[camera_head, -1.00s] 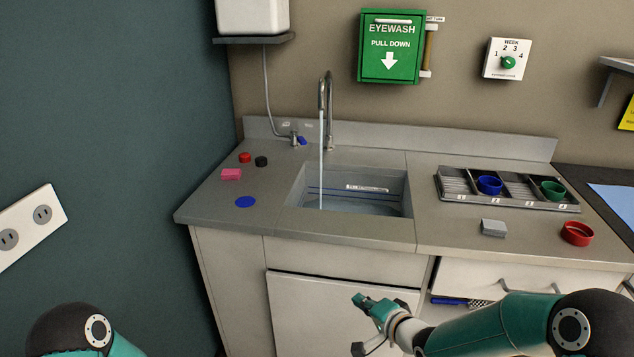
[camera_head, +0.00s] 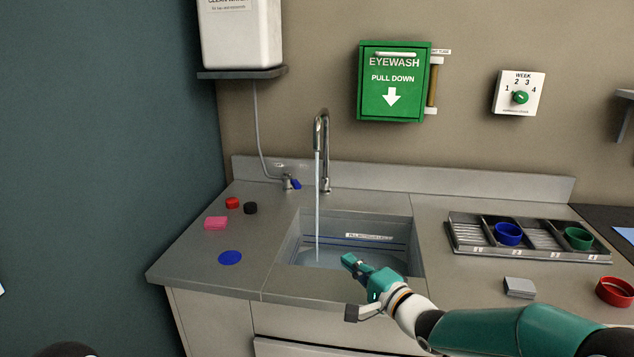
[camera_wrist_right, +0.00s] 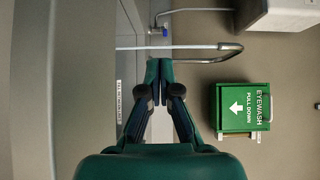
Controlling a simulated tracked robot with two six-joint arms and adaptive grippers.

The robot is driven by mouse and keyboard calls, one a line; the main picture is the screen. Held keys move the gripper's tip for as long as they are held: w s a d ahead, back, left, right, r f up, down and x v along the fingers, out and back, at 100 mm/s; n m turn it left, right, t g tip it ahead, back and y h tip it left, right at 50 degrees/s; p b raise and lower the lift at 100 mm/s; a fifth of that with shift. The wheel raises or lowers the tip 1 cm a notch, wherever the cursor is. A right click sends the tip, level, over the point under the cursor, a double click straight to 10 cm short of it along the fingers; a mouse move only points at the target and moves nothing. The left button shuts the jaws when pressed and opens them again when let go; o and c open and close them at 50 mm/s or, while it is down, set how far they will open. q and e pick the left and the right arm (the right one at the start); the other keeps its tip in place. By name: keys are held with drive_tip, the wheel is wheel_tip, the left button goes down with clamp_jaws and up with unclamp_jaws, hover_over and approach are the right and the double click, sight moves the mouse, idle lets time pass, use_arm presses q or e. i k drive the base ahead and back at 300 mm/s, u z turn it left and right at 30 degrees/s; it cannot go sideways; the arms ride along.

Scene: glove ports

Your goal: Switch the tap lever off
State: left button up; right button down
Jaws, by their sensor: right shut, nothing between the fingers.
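A tap with a blue lever (camera_head: 295,184) stands at the back left of the counter, at the end of a thin tube from the tank above. The blue lever also shows in the right wrist view (camera_wrist_right: 165,32). A tall curved metal spout (camera_head: 326,155) beside it pours a stream of water (camera_head: 317,205) into the sink (camera_head: 418,262). My right gripper (camera_head: 348,260) is shut and empty over the front of the sink, right of the stream and well short of the lever. In the right wrist view its closed fingers (camera_wrist_right: 153,68) point towards the spout. My left gripper is out of view.
Left of the sink lie a pink block (camera_head: 216,223), red cap (camera_head: 232,203), black cap (camera_head: 250,208) and blue disc (camera_head: 230,258). A sorting tray (camera_head: 530,253), grey block (camera_head: 519,288) and red ring (camera_head: 616,291) are on the right. A green eyewash box (camera_head: 391,82) hangs behind.

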sight(296, 184)
drive_tip(key=i, duration=1)
drive_tip(key=u, duration=0.1)
